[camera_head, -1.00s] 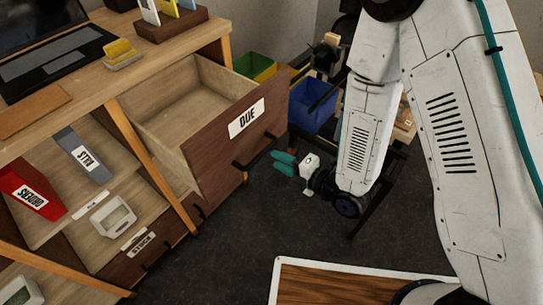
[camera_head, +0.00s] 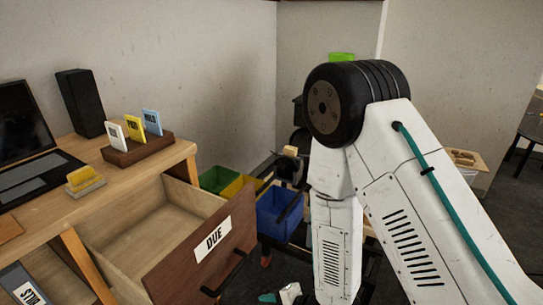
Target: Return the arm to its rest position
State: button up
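My white arm (camera_head: 385,185) with a black joint and a teal cable fills the right half of the view. My gripper (camera_head: 268,297) shows only in part at the bottom edge, with a teal fingertip to the left of its white body. It hangs low, in front of the open drawer and to its right. The bottom edge cuts it off, so I cannot tell whether the fingers are apart or shut, or whether they hold anything.
Green, yellow and blue bins (camera_head: 279,213) stand behind my arm. A laptop (camera_head: 30,150), a speaker (camera_head: 80,103) and a card holder (camera_head: 138,149) are on the desk. Dark floor shows at right.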

jog(key=d+r+m+g+h, duration=0.2)
jog(key=d+r+m+h, duration=0.3)
jog(key=d+m, duration=0.25)
jog(key=d+r+m+g+h, duration=0.2)
jog(key=d+r+m+h, duration=0.35)
jog(key=d, duration=0.35)
jog(key=s+d+r+m, duration=0.3)
jog(key=s+r+m, duration=0.1)
jog(key=r, duration=0.5)
jog(key=s+d+r+m+y, duration=0.1)
jog(key=s+d+r+m, duration=0.3)
jog(key=r, duration=0.5)
jog(key=s+d+r+m, duration=0.3)
jog(key=s+r+m, duration=0.1)
jog(key=s+r, duration=0.3)
jog(key=shift+s+d+r+m, duration=0.15)
jog(key=shift+d+r+m, duration=0.15)
jog(key=shift+r, duration=0.65)
jog(key=shift+a, duration=0.15)
